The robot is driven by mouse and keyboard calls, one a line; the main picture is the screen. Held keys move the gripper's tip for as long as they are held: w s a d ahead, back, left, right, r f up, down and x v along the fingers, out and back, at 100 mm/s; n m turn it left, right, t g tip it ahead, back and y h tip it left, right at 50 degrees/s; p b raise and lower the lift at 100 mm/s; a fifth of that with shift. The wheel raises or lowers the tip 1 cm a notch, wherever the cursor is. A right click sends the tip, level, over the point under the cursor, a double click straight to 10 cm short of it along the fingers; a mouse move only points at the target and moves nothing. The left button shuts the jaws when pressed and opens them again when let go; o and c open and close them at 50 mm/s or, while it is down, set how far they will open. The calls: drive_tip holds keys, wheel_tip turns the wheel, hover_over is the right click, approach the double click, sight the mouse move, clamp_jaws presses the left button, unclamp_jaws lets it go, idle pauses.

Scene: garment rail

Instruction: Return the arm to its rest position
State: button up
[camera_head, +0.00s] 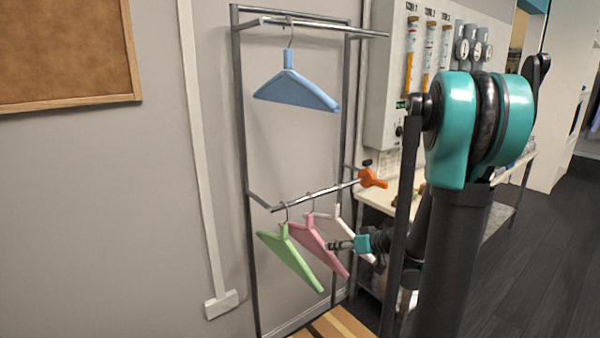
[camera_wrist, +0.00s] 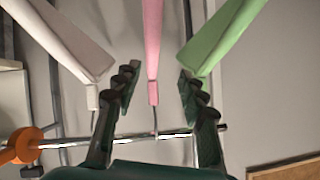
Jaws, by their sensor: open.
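My gripper (camera_head: 338,245) is open beside the lower bar's hangers. In the wrist view its fingers (camera_wrist: 157,82) are spread, and the pink hanger (camera_wrist: 153,40) shows between them, with no finger seen closed on it. The pink hanger (camera_head: 311,240) hangs on the lower bar between the green hanger (camera_head: 290,258) and the white hanger (camera_head: 350,236). My gripper partly covers the white one. The green hanger (camera_wrist: 222,35) is right of the fingers in the wrist view, the white hanger (camera_wrist: 62,42) left. The rest position is not marked in view.
The garment rail (camera_head: 241,110) has an upper bar (camera_head: 330,27) with a blue hanger (camera_head: 296,90) and a lower bar (camera_head: 318,194) with an orange clamp (camera_head: 372,179) at its right end. A white-topped workbench (camera_head: 380,199) stands right of it.

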drive_tip(key=s+d+f+m+g+h, duration=0.1)
drive_tip(key=s+d+f+h, duration=0.1)
drive_tip(key=s, duration=0.5)
drive_tip(key=s+d+f+m+g+h, duration=0.2)
drive_tip(key=s+h, duration=0.1)
drive_tip(key=s, duration=0.4)
drive_tip(key=s+d+f+m+g+h, duration=0.1)
drive_tip(key=s+f+m+h, duration=0.1)
drive_tip(key=s, duration=0.5)
drive_tip(key=shift+s+d+f+h, duration=0.3)
drive_tip(key=shift+d+f+h, duration=0.1)
drive_tip(key=shift+h, duration=0.3)
